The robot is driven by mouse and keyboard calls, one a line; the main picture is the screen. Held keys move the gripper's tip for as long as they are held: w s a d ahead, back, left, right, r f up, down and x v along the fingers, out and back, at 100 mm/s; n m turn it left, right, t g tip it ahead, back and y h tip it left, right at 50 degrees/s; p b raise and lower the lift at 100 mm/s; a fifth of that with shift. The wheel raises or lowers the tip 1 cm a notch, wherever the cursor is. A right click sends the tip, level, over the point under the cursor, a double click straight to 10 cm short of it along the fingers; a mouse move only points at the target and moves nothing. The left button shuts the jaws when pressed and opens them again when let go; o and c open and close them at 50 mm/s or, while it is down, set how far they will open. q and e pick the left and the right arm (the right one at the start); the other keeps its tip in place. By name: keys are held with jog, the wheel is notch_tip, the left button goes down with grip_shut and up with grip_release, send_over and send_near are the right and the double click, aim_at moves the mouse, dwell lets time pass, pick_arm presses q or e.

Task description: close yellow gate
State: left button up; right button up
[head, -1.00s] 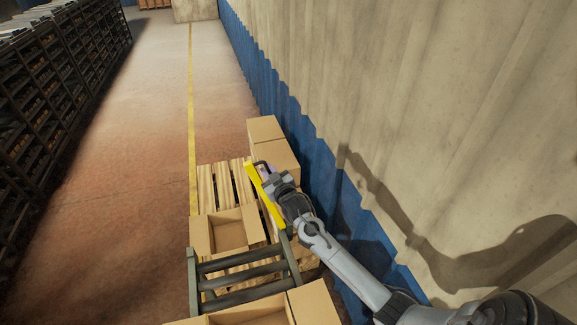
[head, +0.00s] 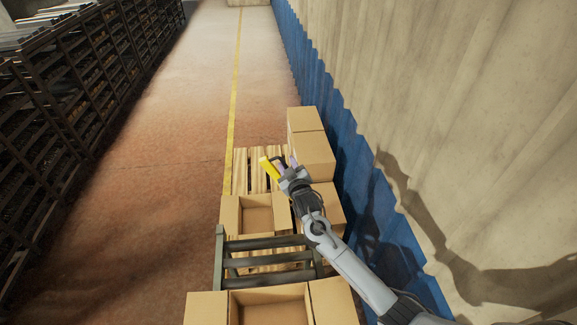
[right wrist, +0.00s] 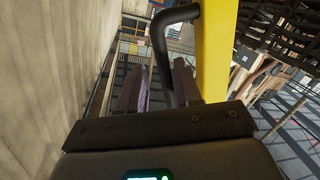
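The yellow gate (head: 268,167) shows in the head view as a short yellow bar above the wooden pallet, just left of my right gripper (head: 284,163). The rest of the gate is hidden or seen end-on. In the right wrist view the yellow post (right wrist: 214,50) stands upright right of centre, with a bent black handle (right wrist: 160,38) on its left side. The handle's lower part runs down between my right gripper's two fingers (right wrist: 160,82), close to the right finger. The fingers are apart, with a gap on the left. My left gripper is not in view.
Cardboard boxes (head: 312,152) stand on the right by the blue and beige wall (head: 440,120). Dark racks (head: 70,110) line the left. The floor (head: 180,120) between is clear.

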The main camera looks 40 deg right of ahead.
jog(key=shift+s, duration=0.1)
jog(key=b+v, duration=0.1)
jog(key=v, duration=0.9)
jog(key=shift+s+a, duration=0.15)
jog(key=shift+s, duration=0.15)
